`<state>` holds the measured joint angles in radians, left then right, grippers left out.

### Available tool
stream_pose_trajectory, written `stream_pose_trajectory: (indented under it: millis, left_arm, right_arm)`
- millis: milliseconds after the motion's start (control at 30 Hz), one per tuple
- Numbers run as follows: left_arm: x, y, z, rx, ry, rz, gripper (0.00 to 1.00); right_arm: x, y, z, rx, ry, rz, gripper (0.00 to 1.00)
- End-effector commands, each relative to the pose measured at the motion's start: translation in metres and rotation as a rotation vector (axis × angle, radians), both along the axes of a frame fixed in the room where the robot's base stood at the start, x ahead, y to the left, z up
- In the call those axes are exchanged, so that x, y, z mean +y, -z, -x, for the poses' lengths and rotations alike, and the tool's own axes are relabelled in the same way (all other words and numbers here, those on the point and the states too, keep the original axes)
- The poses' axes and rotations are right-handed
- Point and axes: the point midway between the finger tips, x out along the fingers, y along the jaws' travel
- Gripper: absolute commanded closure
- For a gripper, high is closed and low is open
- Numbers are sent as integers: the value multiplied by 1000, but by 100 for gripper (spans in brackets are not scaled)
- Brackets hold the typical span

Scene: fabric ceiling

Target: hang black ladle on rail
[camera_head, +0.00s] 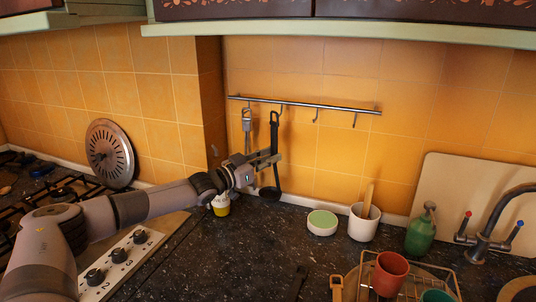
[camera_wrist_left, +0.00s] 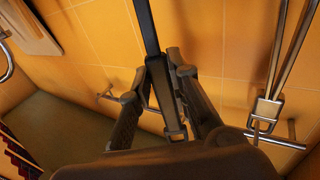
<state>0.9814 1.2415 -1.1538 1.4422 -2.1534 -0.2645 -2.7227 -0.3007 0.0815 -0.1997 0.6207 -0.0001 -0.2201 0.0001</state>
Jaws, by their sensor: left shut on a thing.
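The black ladle (camera_head: 274,138) is upright in front of the orange tiled wall, its bowl (camera_head: 270,193) low near the counter. My left gripper (camera_head: 268,160) is shut on its handle. The left wrist view shows the handle (camera_wrist_left: 146,28) running between the fingers (camera_wrist_left: 160,85) to a looped end (camera_wrist_left: 176,134) close to the rail (camera_wrist_left: 110,96). The metal rail (camera_head: 340,108) with small hooks runs along the wall in the head view. The ladle's top is just below the rail, near a hook; I cannot tell whether it touches the hook. My right gripper is out of view.
A metal utensil (camera_head: 247,122) hangs on the rail just left of the ladle. Free hooks (camera_head: 316,117) are to the right. Below stand a yellow cup (camera_head: 221,205), a green-topped bowl (camera_head: 322,222), a white pot (camera_head: 363,224) and a green bottle (camera_head: 421,235).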

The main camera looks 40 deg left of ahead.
Motion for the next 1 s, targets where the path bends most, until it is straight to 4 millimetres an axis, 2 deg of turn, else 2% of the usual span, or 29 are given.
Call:
stream_pose_trajectory:
  millis: [100, 467, 733, 1000]
  left_arm:
    - [1, -3, -6, -2, 1, -3, 100]
    - [5, -1, -27, -2, 2, -4, 100]
    - [8, 11, -37, -1, 3, -3, 100]
    - [9, 12, -39, -1, 2, -3, 100]
  right_arm:
    - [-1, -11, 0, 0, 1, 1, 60]
    - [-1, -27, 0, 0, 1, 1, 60]
    - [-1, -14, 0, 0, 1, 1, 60]
    - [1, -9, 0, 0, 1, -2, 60]
